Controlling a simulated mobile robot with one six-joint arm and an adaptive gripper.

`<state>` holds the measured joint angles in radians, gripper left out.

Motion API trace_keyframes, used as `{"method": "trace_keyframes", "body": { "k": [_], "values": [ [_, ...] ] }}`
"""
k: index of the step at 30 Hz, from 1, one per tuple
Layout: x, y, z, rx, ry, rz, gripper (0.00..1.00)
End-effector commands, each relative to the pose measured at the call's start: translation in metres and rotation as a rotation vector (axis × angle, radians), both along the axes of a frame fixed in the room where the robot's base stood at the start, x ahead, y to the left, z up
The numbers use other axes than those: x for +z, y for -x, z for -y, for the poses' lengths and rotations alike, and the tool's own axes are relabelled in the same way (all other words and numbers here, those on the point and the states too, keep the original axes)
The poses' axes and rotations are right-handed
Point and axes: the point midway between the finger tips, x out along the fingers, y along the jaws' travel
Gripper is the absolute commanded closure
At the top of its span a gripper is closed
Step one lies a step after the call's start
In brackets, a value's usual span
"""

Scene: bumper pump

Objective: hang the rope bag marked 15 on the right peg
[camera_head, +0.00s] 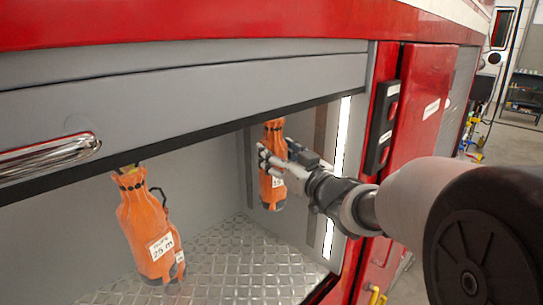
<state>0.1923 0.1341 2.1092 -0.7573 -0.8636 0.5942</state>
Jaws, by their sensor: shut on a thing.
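An orange rope bag (269,196) with a black base and a white label is at the right inside the compartment, near its right wall; the label is too small to read surely. My gripper (267,161) reaches in from the right and is shut on this bag at about its middle. The bag hangs nearly upright, its base seemingly above the floor. The right peg is hidden or cannot be made out, so I cannot tell whether the bag touches it. A second orange rope bag (149,230), marked 25 m, hangs slightly tilted at the left.
The compartment has a tread-plate floor (235,262), clear between the bags. A grey shutter (200,85) spans its top, with a chrome handle (50,157) at the left. A light strip (341,135) and red panel (422,110) edge the right side.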

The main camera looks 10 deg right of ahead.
Motion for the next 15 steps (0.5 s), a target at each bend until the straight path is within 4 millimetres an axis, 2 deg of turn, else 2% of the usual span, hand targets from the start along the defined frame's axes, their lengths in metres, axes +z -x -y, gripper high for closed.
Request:
{"method": "trace_keyframes", "body": {
  "k": [15],
  "values": [
    [-0.015, -0.011, -0.008, 0.002, -0.001, 0.007, 0.97]
  ]
}}
